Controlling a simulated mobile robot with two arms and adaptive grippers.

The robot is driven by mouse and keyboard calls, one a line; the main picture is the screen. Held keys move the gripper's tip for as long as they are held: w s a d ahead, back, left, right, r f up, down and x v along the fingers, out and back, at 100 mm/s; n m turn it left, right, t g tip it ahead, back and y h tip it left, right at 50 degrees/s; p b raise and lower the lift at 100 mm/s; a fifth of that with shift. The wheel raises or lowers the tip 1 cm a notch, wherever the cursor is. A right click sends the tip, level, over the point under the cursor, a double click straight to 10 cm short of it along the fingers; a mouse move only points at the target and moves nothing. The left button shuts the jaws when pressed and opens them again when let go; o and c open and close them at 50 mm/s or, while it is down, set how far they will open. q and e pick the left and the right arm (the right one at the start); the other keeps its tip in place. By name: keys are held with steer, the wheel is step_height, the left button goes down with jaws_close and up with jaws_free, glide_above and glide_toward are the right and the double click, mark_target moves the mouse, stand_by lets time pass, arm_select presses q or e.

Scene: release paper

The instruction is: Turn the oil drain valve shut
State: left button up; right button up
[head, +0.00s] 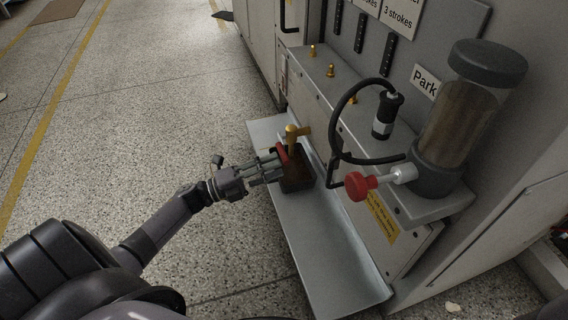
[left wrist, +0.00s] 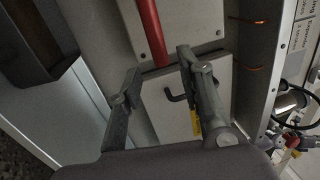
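The oil drain valve is a brass fitting (head: 292,135) on the cabinet's lower front with a red lever (head: 283,154) hanging down. The red lever also shows in the left wrist view (left wrist: 150,30), coming in from the top. My left gripper (head: 274,166) is beside the lever in the head view. In the left wrist view its fingers (left wrist: 158,62) are spread apart, with the lever's lower end between the tips and clear space on both sides. Whether a finger touches it I cannot tell. My right gripper is not in view.
A dark open box (head: 298,182) stands on the metal tray (head: 335,255) below the valve. A red knob (head: 358,186), a black hose (head: 337,115) and a cylindrical reservoir (head: 455,120) are to the right. The speckled floor (head: 120,130) at left is clear.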

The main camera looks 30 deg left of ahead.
arm_select(q)
steer(key=v, duration=0.7)
steer(key=shift+s+a, duration=0.2)
steer(key=shift+s, duration=0.1)
steer(key=shift+f, duration=0.1)
